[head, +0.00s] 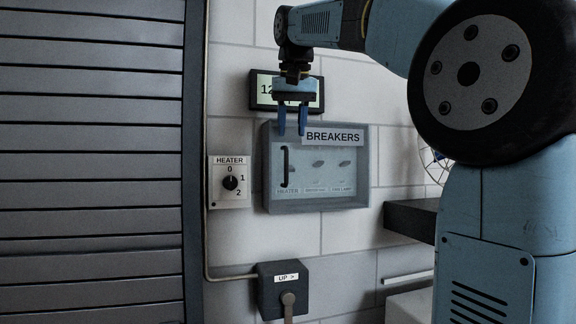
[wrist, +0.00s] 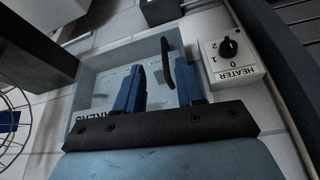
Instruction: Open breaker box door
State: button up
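The breaker box (head: 345,192) is a grey box on the wall with a see-through front door, which looks shut. A "BREAKERS" label sits along its top edge. The black vertical door handle (head: 285,167) is at the left of the door; the wrist view shows the handle (wrist: 167,62) too. My gripper (head: 292,134) points down in front of the box's upper left, with its fingertips above the handle's middle. In the wrist view my gripper (wrist: 160,66) has its two blue fingers apart, and the handle appears between them, nearer the right finger. Nothing is held.
A heater switch panel (head: 229,183) is just left of the box. A digital clock (head: 262,92) hangs above, partly hidden by my gripper. A dark "UP" lever box (head: 284,290) is below. A dark shelf (head: 410,218) is at lower right, and a slatted shutter (head: 90,160) fills the left.

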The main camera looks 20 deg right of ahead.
aim_at(286, 158)
jog(key=w+f, duration=0.2)
jog(key=f, duration=0.1)
jog(key=w+f, duration=0.3)
jog(key=w+d+f, duration=0.1)
jog(key=w+f, duration=0.1)
jog(key=f, duration=0.1)
jog(key=shift+w+f, duration=0.2)
dwell(0.4)
jog(key=shift+a, duration=0.1)
grip_shut()
dwell(0.4)
